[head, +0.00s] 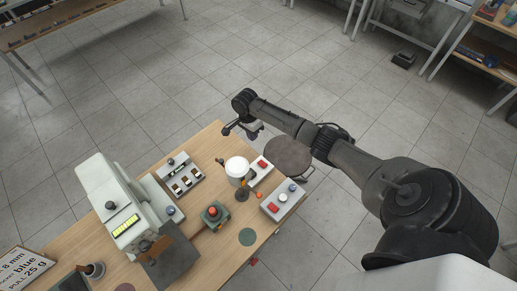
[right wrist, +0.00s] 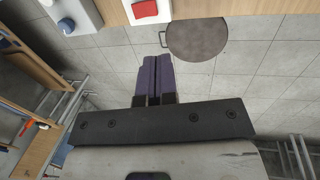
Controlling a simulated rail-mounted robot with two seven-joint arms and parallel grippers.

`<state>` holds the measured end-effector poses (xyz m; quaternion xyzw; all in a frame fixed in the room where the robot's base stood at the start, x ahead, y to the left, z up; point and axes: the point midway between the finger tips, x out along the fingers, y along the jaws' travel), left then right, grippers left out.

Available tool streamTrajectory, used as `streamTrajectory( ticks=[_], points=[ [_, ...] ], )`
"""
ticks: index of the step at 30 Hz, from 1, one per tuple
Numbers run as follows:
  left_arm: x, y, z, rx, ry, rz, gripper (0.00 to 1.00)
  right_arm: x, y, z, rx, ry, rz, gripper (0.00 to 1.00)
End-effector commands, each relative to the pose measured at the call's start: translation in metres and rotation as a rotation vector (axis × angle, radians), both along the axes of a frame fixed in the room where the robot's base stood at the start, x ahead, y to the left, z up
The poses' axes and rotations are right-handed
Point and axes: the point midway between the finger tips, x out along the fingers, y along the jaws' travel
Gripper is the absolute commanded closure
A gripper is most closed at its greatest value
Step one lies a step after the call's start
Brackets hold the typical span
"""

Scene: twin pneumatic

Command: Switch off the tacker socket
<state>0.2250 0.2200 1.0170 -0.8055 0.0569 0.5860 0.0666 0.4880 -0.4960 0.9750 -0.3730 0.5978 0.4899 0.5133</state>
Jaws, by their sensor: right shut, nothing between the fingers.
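A white socket block with a red rocker switch (head: 262,164) sits near the table's far right edge, beside a white round container. The red rocker also shows at the top of the right wrist view (right wrist: 145,9); I cannot tell its on or off position. My right gripper (head: 229,130) is past the far edge of the table, over the floor, apart from the socket. In the right wrist view its two dark fingers (right wrist: 154,62) are together with nothing between them. My left gripper is not in view.
A white box with red, white and blue controls (head: 283,200) stands by the table's right edge. The white container (head: 237,168), a red-button box (head: 213,213), a switch panel (head: 180,180) and a large pale machine (head: 125,205) crowd the table (head: 210,143). A round stool (head: 289,157) stands beyond the edge.

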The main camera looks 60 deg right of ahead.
Motion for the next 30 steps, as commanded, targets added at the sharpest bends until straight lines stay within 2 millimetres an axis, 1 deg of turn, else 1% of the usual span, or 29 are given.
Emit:
streamTrajectory(
  ticks=[1, 5, 6, 8, 9, 11, 12, 14, 16, 18, 21, 24, 30],
  points=[
    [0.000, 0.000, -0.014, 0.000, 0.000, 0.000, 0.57, 0.005, -0.006, -0.005, -0.009, -0.014, -0.005, 1.00],
    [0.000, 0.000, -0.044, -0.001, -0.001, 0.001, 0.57, 0.017, -0.033, -0.005, -0.073, -0.043, -0.003, 1.00],
    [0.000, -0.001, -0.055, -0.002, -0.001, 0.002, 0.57, 0.020, -0.042, -0.004, -0.106, -0.049, 0.008, 1.00],
    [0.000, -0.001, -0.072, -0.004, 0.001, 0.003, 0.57, 0.023, -0.054, -0.002, -0.149, -0.058, 0.037, 1.00],
    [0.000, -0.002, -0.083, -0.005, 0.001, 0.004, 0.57, 0.024, -0.057, 0.000, -0.167, -0.060, 0.061, 1.00],
    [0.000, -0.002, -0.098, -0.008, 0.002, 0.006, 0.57, 0.021, -0.057, 0.000, -0.168, -0.048, 0.127, 1.00],
    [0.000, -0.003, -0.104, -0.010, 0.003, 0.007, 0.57, 0.015, -0.052, -0.001, -0.141, -0.022, 0.231, 1.00],
    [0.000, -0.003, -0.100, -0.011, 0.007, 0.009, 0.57, 0.006, -0.040, 0.004, -0.074, 0.014, 0.396, 1.00],
    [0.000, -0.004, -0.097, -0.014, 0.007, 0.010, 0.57, -0.003, -0.026, 0.003, 0.008, 0.045, 0.570, 1.00],
    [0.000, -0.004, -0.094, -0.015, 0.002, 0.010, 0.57, -0.010, -0.012, 0.001, 0.093, 0.061, 0.733, 1.00],
    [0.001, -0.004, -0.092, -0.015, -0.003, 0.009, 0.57, -0.014, 0.003, 0.001, 0.202, 0.057, 0.935, 1.00],
    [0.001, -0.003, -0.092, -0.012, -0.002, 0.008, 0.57, -0.017, 0.012, 0.003, 0.291, 0.040, 1.107, 1.00],
    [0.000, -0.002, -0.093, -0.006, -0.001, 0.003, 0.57, -0.020, 0.016, 0.005, 0.394, 0.017, 1.353, 1.00]
  ],
)
